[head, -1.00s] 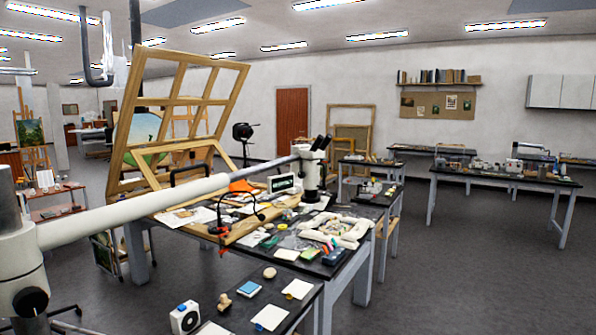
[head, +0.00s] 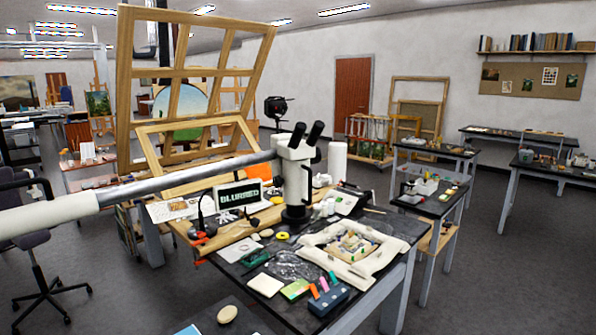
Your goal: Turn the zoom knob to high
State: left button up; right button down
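A white microscope (head: 296,180) with two black eyepieces (head: 306,133) hangs on a long pale boom (head: 190,175) that comes in from the left. It stands over the dark worktable (head: 395,225). A small dark part shows at the right side of its head, but I cannot tell whether it is the zoom knob, and no knob setting is readable. A small screen (head: 238,195) left of the microscope reads "BLURRED". Neither of my grippers is in view.
A wooden frame (head: 125,90) stands behind the table at left. A white padded ring (head: 385,265) around a fragment (head: 352,246) lies front right of the microscope. Several small blocks and pads lie at the front edge. Floor (head: 510,270) is clear at right.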

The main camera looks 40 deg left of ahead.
aim_at(278, 181)
jog(key=i+u, duration=0.3)
jog(key=i, duration=0.25)
jog(key=i+l+u, duration=0.2)
jog(key=i+u, duration=0.15)
jog(key=i, duration=0.15)
